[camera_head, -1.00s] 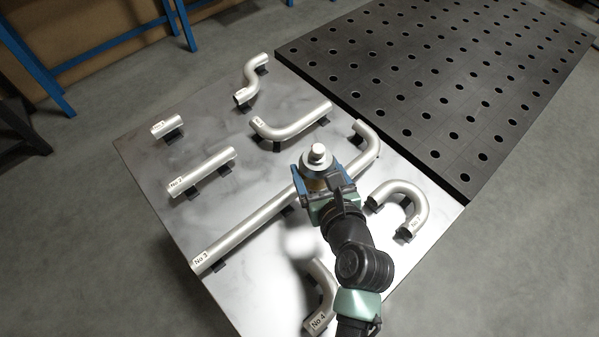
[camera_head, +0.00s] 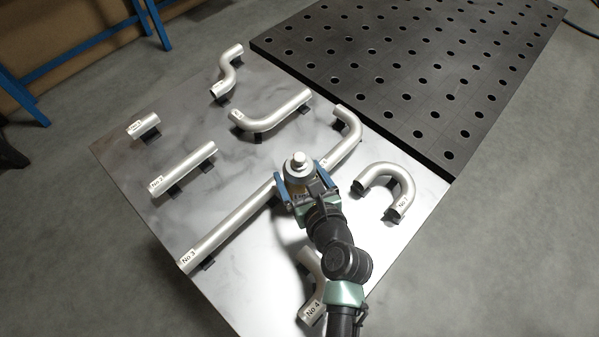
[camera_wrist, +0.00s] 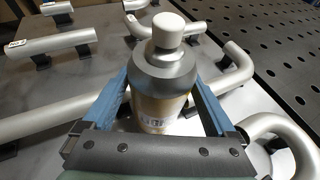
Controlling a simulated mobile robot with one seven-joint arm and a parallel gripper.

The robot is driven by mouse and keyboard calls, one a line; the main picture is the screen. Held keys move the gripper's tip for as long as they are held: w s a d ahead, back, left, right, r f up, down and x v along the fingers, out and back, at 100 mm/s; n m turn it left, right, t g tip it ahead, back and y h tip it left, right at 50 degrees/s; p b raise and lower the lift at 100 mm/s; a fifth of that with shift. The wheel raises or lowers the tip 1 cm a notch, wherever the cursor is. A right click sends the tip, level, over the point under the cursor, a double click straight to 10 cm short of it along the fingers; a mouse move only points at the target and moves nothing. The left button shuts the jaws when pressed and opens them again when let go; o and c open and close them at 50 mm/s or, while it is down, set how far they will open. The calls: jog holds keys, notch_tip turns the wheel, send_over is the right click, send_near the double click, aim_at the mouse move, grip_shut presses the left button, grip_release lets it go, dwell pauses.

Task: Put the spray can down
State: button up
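The spray can (camera_head: 299,168) is upright, with a grey shoulder and a pale round cap. It is over the middle of the metal table (camera_head: 130,185), just right of the long pipe No 3 (camera_head: 228,226). In the wrist view the can (camera_wrist: 163,78) stands between the blue fingers of my gripper (camera_wrist: 160,98), with its lower label partly showing. The fingers of my gripper (camera_head: 303,184) flank the can, with narrow gaps at its sides; they look open. The can's base is hidden, so I cannot tell surely that it touches the table.
Bent pipe No 4 (camera_head: 315,281) lies close beside my arm, and a U-shaped pipe (camera_head: 384,178) is to the right. Several other pipes rest on black supports at the left and back. A black perforated table (camera_head: 405,75) adjoins behind. Bare tabletop shows at the left.

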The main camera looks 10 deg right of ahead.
jog(key=shift+o, duration=0.2)
jog(key=shift+r, duration=0.3)
jog(key=v, duration=1.2)
jog(key=w+a+r+n+t, duration=0.1)
jog(key=w+r+n+t, duration=0.1)
jog(key=w+r+n, duration=0.5)
jog(key=w+a+r+n+t+h, duration=0.15)
jog(key=r+n, duration=0.35)
jog(key=r, duration=0.5)
jog(key=w+r+n+t+y, duration=0.1)
jog(key=w+r+n+t, duration=0.15)
jog(key=r+n, duration=0.5)
jog(key=s+a+r+n+t, duration=0.2)
jog(key=r+n, duration=0.3)
jog(key=r, duration=0.5)
jog(key=s+a+r+n+t, duration=0.2)
jog(key=r+n, duration=0.3)
jog(key=r, duration=0.5)
jog(key=s+a+r+n+t+h, duration=0.1)
jog(key=s+r+n+t, duration=0.3)
jog(key=r, duration=0.7)
jog(key=shift+a+n, duration=0.55)
jog(key=shift+a, duration=0.35)
